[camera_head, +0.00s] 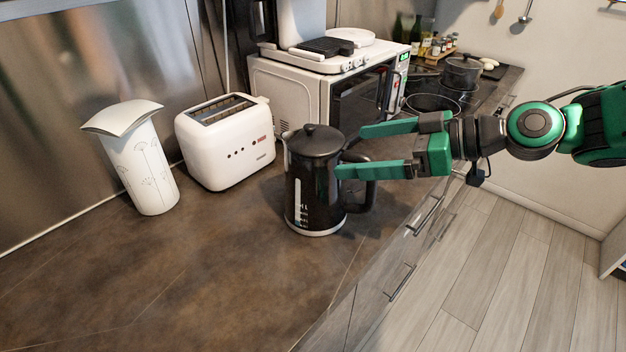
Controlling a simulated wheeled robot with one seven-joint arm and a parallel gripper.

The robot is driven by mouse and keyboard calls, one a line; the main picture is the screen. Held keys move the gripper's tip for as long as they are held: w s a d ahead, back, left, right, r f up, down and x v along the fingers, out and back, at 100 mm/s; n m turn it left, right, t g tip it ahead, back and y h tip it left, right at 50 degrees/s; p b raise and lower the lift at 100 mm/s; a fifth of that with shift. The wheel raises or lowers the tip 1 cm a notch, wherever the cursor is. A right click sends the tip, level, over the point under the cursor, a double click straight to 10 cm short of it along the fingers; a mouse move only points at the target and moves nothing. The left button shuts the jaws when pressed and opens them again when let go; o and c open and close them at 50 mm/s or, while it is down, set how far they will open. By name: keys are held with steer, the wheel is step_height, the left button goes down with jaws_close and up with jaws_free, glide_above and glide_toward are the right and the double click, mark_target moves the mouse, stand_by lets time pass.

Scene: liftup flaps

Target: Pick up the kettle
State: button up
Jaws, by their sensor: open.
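A black kettle (313,184) with a lid and a light water-level strip stands upright on the brown countertop (230,285). Its handle (360,190) points right, toward my arm. My gripper (348,151) comes in from the right with its two green fingers spread apart. The near finger lies in front of the upper handle and partly hides it. The far finger reaches behind the kettle's upper right side. The fingers are open, and I cannot tell whether either touches the kettle.
A white toaster (226,142) and a white patterned paper-towel-like cylinder (145,170) stand left of the kettle. A white microwave (305,95) is behind it. Pots (461,72) and bottles are farther back. The front counter is clear; drawers drop away at right.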

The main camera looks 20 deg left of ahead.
mark_target(345, 153)
steer(key=shift+f+x, duration=0.15)
steer(key=shift+x, duration=1.7)
steer(key=shift+f+x, duration=0.1)
steer(key=shift+x, duration=1.8)
steer(key=shift+w+d, duration=0.15)
steer(key=c, duration=1.7)
steer(key=shift+r, duration=0.1)
